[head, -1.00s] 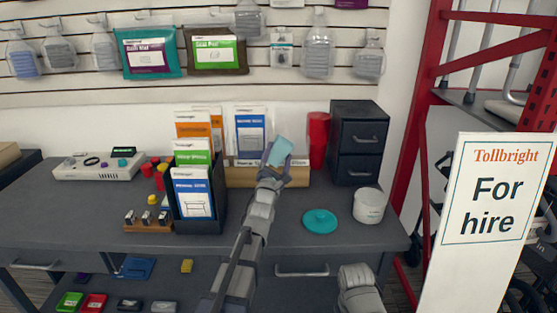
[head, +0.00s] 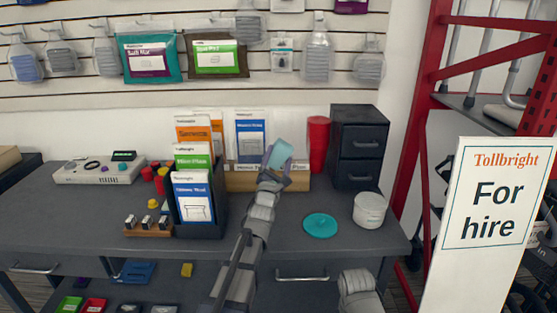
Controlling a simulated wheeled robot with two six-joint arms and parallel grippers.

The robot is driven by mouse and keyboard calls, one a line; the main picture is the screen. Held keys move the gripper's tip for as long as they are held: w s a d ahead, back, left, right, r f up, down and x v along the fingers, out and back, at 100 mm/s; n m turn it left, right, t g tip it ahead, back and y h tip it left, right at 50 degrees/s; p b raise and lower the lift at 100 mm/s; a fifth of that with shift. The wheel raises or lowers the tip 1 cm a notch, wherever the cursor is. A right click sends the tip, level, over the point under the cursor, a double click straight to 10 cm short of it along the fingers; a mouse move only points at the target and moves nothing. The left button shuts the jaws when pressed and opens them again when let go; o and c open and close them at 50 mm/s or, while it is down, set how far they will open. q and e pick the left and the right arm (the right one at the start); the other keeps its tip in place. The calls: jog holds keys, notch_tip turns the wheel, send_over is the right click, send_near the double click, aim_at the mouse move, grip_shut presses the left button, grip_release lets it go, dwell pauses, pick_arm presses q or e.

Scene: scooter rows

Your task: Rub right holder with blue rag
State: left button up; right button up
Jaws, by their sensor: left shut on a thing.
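The blue rag (head: 281,153) is pale blue and sits at the tip of my left gripper (head: 276,165), which is shut on it. The right holder (head: 240,182) is a low wooden leaflet holder at the back of the desk, with blue-and-white leaflets (head: 250,137) standing in it. The gripper and rag overlap its right part in the head view; I cannot tell whether the rag touches it. The left holder (head: 205,228) is dark and stands nearer, with orange, green and blue leaflets. My right gripper is not in view; only part of that arm shows at the bottom.
On the desk (head: 270,228) are a teal disc (head: 320,225), a white tub (head: 369,211), red cups (head: 318,145) and a black drawer unit (head: 358,147). Small stamps on a wooden rack (head: 148,229) stand left of the dark holder. A sign (head: 490,220) stands at right.

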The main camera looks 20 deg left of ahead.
pick_arm(q)
jog(key=shift+w+a, duration=0.2)
jog(key=shift+w, duration=0.55)
jog(key=shift+w+d, duration=0.25)
jog(key=shift+d, duration=0.75)
jog(key=shift+w+d, duration=0.2)
jog(key=shift+d, duration=0.8)
jog(key=shift+w+a, duration=0.1)
jog(key=shift+w, duration=0.05)
jog(key=shift+s+a, duration=0.25)
jog(key=shift+a, duration=0.4)
jog(key=shift+s+a, duration=0.2)
jog(key=shift+a, duration=0.4)
jog(key=shift+s+a, duration=0.25)
jog(key=shift+a, duration=0.4)
jog(key=shift+s+d, duration=0.3)
jog(key=shift+s, duration=0.65)
jog(key=shift+s+d, duration=0.25)
jog(key=shift+s, duration=0.7)
jog(key=shift+s+d, duration=0.3)
jog(key=shift+s, duration=0.65)
